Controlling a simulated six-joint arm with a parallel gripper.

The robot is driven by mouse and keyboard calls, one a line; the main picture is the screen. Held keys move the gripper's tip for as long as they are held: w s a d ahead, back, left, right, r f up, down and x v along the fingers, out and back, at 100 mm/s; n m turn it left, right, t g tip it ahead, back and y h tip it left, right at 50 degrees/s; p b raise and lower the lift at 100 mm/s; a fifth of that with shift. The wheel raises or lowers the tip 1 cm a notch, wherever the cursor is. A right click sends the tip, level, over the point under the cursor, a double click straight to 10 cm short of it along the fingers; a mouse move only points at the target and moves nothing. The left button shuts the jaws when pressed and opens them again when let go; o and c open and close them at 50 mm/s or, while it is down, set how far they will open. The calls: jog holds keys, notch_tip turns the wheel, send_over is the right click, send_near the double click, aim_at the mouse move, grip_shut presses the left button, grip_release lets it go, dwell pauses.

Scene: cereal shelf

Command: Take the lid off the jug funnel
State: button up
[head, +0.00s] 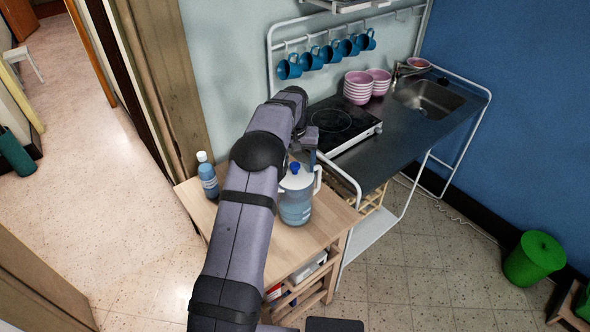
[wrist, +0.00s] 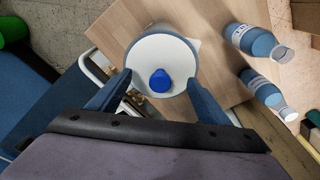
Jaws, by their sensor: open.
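The jug (head: 295,207) is translucent blue with a white handle and stands upright on the wooden cart (head: 253,242). Its white top carries a small blue lid (head: 295,168). In the wrist view the round white top (wrist: 160,52) shows from above, with the blue lid (wrist: 160,81) near its lower edge. My gripper (wrist: 160,82) is open, with one finger to each side of the lid in the picture. The fingers look apart from the lid, and how far above it they are I cannot tell. In the head view my arm hides part of the gripper.
A blue bottle (head: 208,175) with a white cap stands on the cart left of the jug. The wrist view shows two blue bottles (wrist: 252,41) (wrist: 263,90) at the right. A hob (head: 340,122) and counter stand behind, with blue mugs (head: 312,58) hanging above and pink bowls (head: 358,87).

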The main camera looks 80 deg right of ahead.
aim_at(295, 165)
jog(key=shift+d+f, duration=0.1)
jog(key=shift+f, duration=0.6)
jog(key=c, duration=1.1)
jog(key=shift+r, duration=0.15)
jog(key=shift+r+b, duration=0.4)
jog(key=shift+r, duration=0.15)
notch_tip(295, 165, up, 9)
jog(key=shift+f+b, duration=0.15)
jog(key=shift+b, duration=1.1)
